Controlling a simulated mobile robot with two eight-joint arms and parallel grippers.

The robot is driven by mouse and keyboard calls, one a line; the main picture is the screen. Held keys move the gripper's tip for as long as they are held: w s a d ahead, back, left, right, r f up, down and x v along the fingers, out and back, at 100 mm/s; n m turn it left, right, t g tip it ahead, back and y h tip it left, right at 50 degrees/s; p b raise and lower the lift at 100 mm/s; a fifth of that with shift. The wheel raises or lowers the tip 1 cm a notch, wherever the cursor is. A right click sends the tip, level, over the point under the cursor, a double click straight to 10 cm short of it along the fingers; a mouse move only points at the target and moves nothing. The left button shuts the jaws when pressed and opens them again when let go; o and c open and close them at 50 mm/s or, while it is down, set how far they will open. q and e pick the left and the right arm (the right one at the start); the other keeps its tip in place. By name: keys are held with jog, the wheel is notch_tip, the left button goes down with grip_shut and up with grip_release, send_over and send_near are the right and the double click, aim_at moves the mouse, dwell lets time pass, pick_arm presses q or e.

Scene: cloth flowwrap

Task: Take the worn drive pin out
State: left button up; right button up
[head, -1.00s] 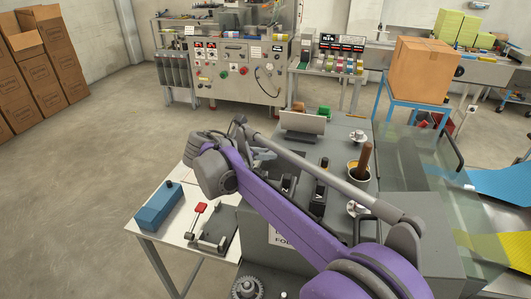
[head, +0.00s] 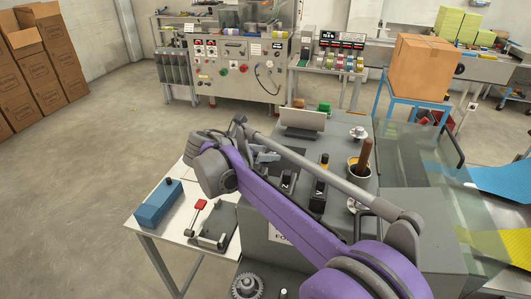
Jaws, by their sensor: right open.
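I cannot pick out the worn drive pin for certain. A grey toothed gear (head: 247,287) lies at the bottom edge of the head view, with a small pale-topped peg (head: 283,293) to its right. My right arm reaches in from the lower right over the grey machine (head: 395,190). My right gripper (head: 266,156) is partly hidden behind its own wrist, above the far left part of the machine. It is open, and I see nothing between its fingers. My left gripper is out of view.
A white side table (head: 150,224) holds a blue box (head: 158,204) and a red-handled lever tool (head: 200,205). A cup with a brown handle (head: 362,160) stands on the machine. Open floor (head: 90,190) lies to the left.

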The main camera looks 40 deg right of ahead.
jog(key=shift+a, duration=0.1)
jog(key=v, duration=1)
jog(key=shift+a+r, duration=0.2)
jog(key=shift+a, duration=0.1)
